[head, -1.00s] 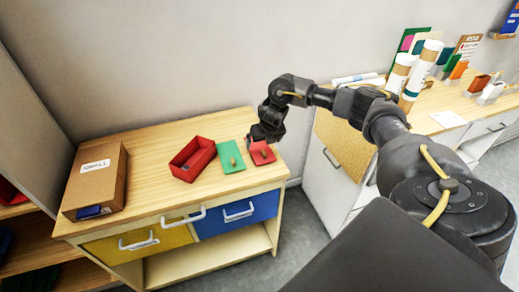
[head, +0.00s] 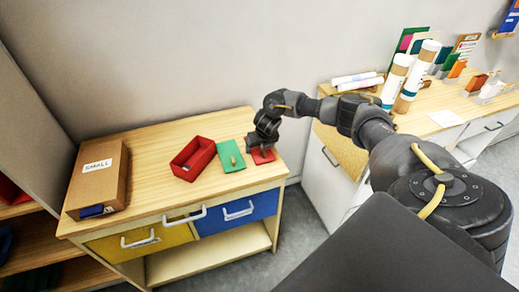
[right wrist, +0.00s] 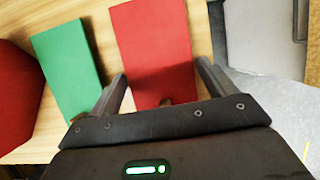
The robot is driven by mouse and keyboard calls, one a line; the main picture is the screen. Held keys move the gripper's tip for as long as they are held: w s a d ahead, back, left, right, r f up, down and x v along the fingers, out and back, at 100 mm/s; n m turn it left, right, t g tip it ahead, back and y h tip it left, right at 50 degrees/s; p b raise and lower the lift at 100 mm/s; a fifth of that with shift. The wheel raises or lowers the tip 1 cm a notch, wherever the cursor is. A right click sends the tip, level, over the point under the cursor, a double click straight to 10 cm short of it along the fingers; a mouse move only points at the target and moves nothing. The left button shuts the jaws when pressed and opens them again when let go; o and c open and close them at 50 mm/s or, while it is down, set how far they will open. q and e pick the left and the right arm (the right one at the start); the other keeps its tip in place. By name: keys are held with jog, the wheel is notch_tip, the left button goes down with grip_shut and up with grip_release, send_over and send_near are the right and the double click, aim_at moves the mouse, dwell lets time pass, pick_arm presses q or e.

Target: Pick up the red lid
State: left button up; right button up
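The red lid (head: 266,157) lies flat near the right end of the wooden table top, to the right of the green lid (head: 232,159). My right gripper (head: 258,149) is over the red lid and hides part of it in the head view. In the right wrist view, the open fingers of the right gripper (right wrist: 163,90) stand on either side of the red lid (right wrist: 152,45). A small brown knob on the lid shows between them, partly hidden by the gripper body. Nothing is held. My left gripper is not in view.
An open red box (head: 193,158) stands left of the green lid, and a cardboard box (head: 97,180) marked SMALL is at the far left. Yellow (head: 140,244) and blue (head: 237,214) drawers are below the table top. A second table with tubes (head: 397,80) is at right.

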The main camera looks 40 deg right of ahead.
jog(key=c, duration=0.6)
jog(key=shift+w+r+b, duration=0.1)
jog(key=shift+r+b, duration=0.35)
jog(key=shift+r, duration=0.1)
jog(key=shift+r+b, duration=0.45)
jog(key=shift+r, duration=0.25)
jog(key=s+r, duration=0.1)
jog(key=r, duration=0.1)
jog(key=s+a+r, duration=0.1)
jog(key=r, duration=0.1)
jog(key=s+a+r, duration=0.1)
jog(key=s+r, duration=0.1)
jog(key=shift+s+a+r+p, duration=0.45)
jog(key=shift+s+a+r, duration=0.3)
jog(key=shift+s, duration=0.7)
jog(key=shift+s+a+r+p, duration=0.45)
jog(key=shift+s+a+r, duration=0.3)
jog(key=shift+s, duration=0.7)
jog(key=shift+s+a+r+p, duration=0.45)
jog(key=shift+s+a+r, duration=0.3)
jog(key=shift+s, duration=0.7)
